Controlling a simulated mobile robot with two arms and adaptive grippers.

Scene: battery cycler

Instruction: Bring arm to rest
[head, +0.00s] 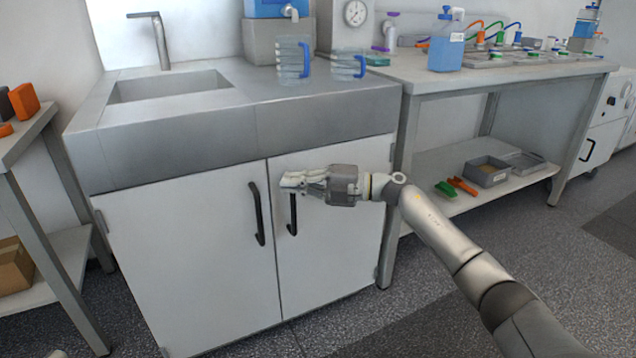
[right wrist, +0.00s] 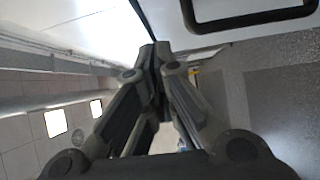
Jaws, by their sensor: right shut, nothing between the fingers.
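My right arm (head: 455,250) comes in from the lower right of the head view and reaches toward the sink cabinet. My right gripper (head: 287,183) is at the height of the cabinet door handles, in front of the right door (head: 335,240). It points left and overlaps the top of the right door handle (head: 293,215) in the picture. In the right wrist view the fingertips (right wrist: 155,50) meet, with nothing held between them. A black handle (right wrist: 250,15) shows at the top of that view, apart from the fingers.
The steel sink counter (head: 330,118) stands above the cabinet, with two clear jugs (head: 292,62) on it. A workbench (head: 500,72) with bottles stands at the right, and its lower shelf holds a grey tray (head: 487,172). Another table (head: 30,130) is at the left. The floor in front is clear.

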